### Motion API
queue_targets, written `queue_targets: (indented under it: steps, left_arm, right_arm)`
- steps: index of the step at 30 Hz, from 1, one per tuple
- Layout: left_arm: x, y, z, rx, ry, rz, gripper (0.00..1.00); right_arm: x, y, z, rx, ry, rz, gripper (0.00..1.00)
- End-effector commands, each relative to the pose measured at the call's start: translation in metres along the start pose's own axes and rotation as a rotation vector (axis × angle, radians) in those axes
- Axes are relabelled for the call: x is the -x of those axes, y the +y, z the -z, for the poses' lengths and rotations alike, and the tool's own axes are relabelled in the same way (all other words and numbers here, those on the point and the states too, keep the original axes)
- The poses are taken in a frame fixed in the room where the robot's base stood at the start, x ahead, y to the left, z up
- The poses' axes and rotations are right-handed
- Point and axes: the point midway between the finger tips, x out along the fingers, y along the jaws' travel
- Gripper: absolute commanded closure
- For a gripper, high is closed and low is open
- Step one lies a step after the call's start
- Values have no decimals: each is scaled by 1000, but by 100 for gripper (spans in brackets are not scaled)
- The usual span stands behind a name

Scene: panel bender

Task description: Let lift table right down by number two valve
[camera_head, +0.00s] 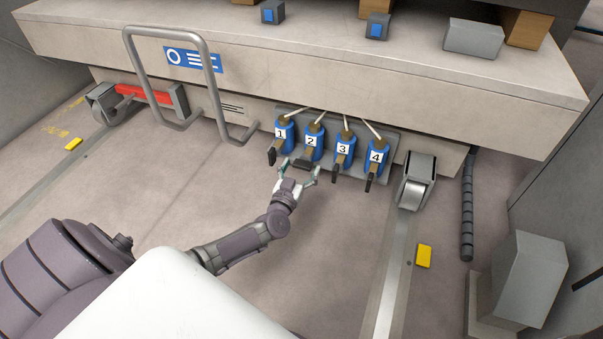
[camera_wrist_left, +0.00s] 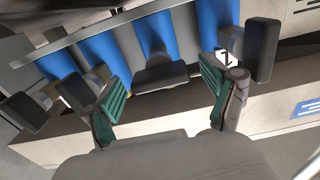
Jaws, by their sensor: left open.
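The number two valve (camera_head: 312,141) is blue with a white "2" label and sits second from the left in a row on a grey plate. Its dark handle (camera_head: 303,163) points down and out. My left gripper (camera_head: 299,173) is open and empty just below that handle. In the left wrist view the handle (camera_wrist_left: 160,76) lies ahead, between the spread green-padded fingers (camera_wrist_left: 163,88), with no clear contact. The long beige body (camera_head: 370,80) above the valves may be the lift table; I cannot tell. My right gripper is not in view.
Valve one (camera_head: 283,133) is close on the left, valve three (camera_head: 344,148) close on the right, with valve four (camera_head: 376,157) beyond. A grey tubular rail (camera_head: 212,85) stands left. A roller (camera_head: 414,185) on a floor track is to the right. The floor below is clear.

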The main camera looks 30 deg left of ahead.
Motion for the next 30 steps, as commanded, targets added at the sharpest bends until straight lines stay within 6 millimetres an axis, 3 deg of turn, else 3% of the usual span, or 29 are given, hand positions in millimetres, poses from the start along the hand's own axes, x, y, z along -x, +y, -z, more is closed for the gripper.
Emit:
queue_targets:
  steps: [8,18,30]
  left_arm:
    - [-1,0,0,0,-1,0,16]
    - [-1,0,0,0,-1,0,73]
    - [0,0,0,80,-3,1,75]
  right_arm:
    - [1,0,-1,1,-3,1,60]
    - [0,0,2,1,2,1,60]
    - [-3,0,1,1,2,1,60]
